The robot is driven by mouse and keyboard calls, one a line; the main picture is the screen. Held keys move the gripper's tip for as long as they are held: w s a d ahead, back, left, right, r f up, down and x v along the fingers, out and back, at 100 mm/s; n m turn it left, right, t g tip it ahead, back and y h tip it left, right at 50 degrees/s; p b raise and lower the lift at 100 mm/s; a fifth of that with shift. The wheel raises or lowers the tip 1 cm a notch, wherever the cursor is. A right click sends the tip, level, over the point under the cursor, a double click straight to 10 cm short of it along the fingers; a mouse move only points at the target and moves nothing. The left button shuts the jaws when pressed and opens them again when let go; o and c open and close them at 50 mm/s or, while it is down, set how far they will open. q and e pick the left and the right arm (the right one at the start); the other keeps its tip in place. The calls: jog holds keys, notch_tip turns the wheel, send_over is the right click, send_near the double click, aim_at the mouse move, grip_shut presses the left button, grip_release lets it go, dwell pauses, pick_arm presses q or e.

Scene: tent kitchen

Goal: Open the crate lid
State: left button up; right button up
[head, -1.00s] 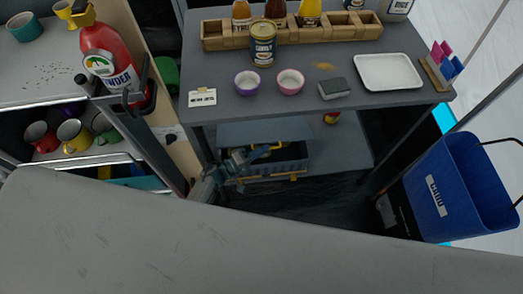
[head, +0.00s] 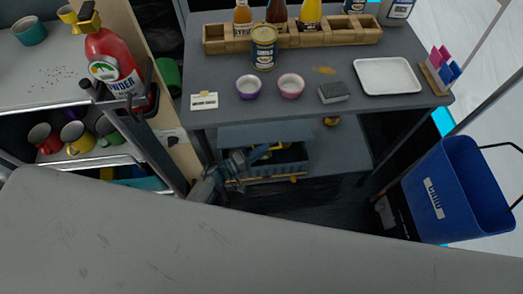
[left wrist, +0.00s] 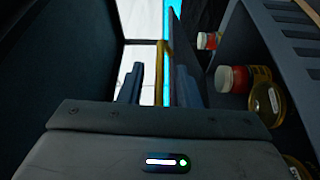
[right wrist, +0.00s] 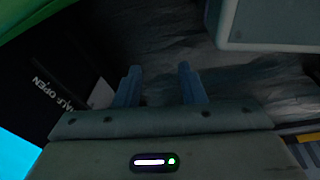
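The blue-grey crate (head: 290,170) stands on the table's lower shelf in the head view. Its lid (head: 265,134) is raised at least partly, with a dark opening below it. My left gripper (head: 258,158) is at the crate's front, by this opening. In the left wrist view its fingers (left wrist: 158,85) are apart, with a yellow strip (left wrist: 161,70) visible between or beyond them; contact cannot be told. Jars (left wrist: 240,78) show at the right there, beside a slotted blue-grey panel (left wrist: 295,40). My right gripper (right wrist: 158,88) is open and empty, outside the head view.
The table (head: 225,112) above the crate carries bowls, a can, a sponge, a white tray (head: 388,75) and a bottle rack. A blue bin (head: 460,190) stands at right. A counter with a red bottle (head: 115,65) is at left. A grey surface (head: 150,240) fills the foreground.

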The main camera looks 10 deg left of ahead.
pick_arm(q)
jog(key=shift+s+a, duration=0.1)
jog(key=v, duration=1)
jog(key=shift+s+a, duration=0.2)
jog(key=shift+a, duration=0.05)
pick_arm(e)
jog(key=shift+s+d+f, duration=0.1)
jog(key=shift+s+f, duration=0.3)
jog(key=shift+f, duration=0.05)
